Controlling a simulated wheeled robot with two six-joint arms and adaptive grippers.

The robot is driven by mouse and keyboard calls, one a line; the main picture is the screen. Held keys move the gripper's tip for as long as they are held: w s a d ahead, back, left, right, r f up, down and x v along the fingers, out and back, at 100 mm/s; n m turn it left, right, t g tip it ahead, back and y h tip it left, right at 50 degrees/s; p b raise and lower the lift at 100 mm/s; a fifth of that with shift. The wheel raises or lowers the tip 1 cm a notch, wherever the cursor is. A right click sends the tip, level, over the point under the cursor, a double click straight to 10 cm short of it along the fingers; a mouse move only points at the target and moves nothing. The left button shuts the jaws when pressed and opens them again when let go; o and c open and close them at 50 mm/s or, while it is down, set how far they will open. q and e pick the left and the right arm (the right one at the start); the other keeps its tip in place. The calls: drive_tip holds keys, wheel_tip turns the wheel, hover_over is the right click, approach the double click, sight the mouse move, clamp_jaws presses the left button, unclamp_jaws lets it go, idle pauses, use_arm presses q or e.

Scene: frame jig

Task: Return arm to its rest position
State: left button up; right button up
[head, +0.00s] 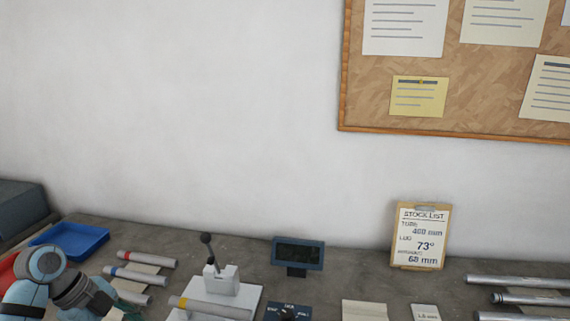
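My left arm (42,270) comes in at the lower left corner, with its dark wrist bent toward the bottom edge. Part of my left gripper (104,302) shows at the bottom edge beside the tubes with coloured bands. Its fingertips are cut off or unclear, so I cannot tell whether it is open or holds anything. My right arm and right gripper are not in view.
A blue tray (45,243) and several banded tubes (147,259) lie at left. A white lever fixture (221,280) holds a yellow-banded tube. A small display (298,252), a stock list clipboard (420,236) and metal tubes (518,282) stand or lie rightward.

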use_arm(q)
drive_tip(key=s+d+f+n+y, duration=0.1)
drive_tip(key=s+d+f+n, duration=0.3)
drive_tip(key=f, duration=0.3)
drive_tip(key=s+d+f+n+y, duration=0.2)
drive_tip(key=s+f+n, duration=0.2)
drive_tip(key=s+f, duration=0.25)
drive_tip(key=s+d+f+n+t+y, duration=0.2)
drive_tip(key=s+f+n+y, duration=0.1)
drive_tip(key=s+n, duration=0.95)
wheel_tip(320, 180, down, 20)
drive_tip(key=s+a+m+g, duration=0.1)
drive_tip(key=s, duration=0.2)
drive_tip(key=s+a+f+g, duration=0.1)
drive_tip(key=s+f, duration=1)
drive_tip(key=s, duration=0.2)
drive_tip(key=shift+s+f, duration=0.25)
drive_tip(key=shift+f, duration=0.1)
